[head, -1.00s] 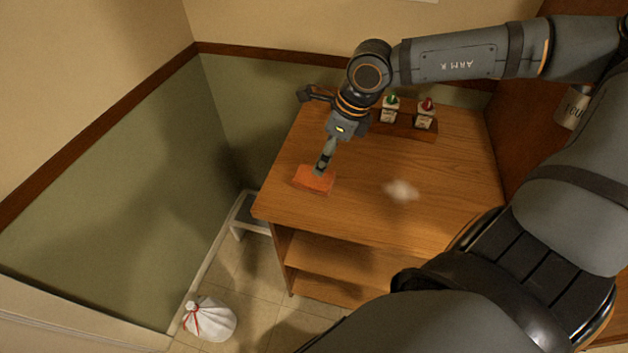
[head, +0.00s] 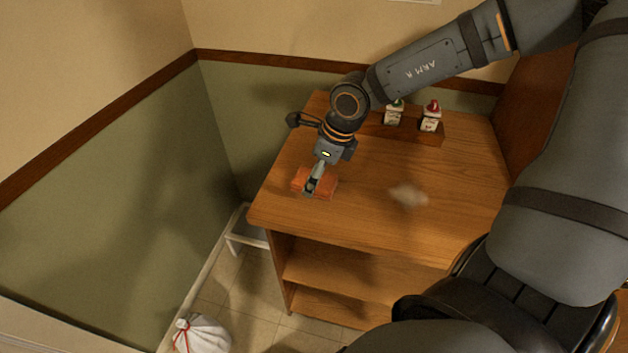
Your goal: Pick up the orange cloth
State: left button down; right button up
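The orange cloth (head: 327,187) lies near the left front of the wooden counter in the head view. My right gripper (head: 311,188) comes down over it, and its fingers cover the middle of the cloth. Orange shows on both sides of the fingers. I see the fingers nearly edge-on, so I cannot tell whether they are open or shut, or whether they touch the cloth. My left gripper is out of view.
Two small bottles, one green-topped (head: 393,114) and one red-topped (head: 431,118), stand on a wooden riser at the back. A pale blurry lump (head: 408,195) lies right of the cloth. A white bag (head: 203,337) sits on the floor.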

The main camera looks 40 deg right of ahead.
jog(key=shift+f, duration=0.15)
jog(key=shift+c, duration=0.2)
jog(key=c, duration=1.1)
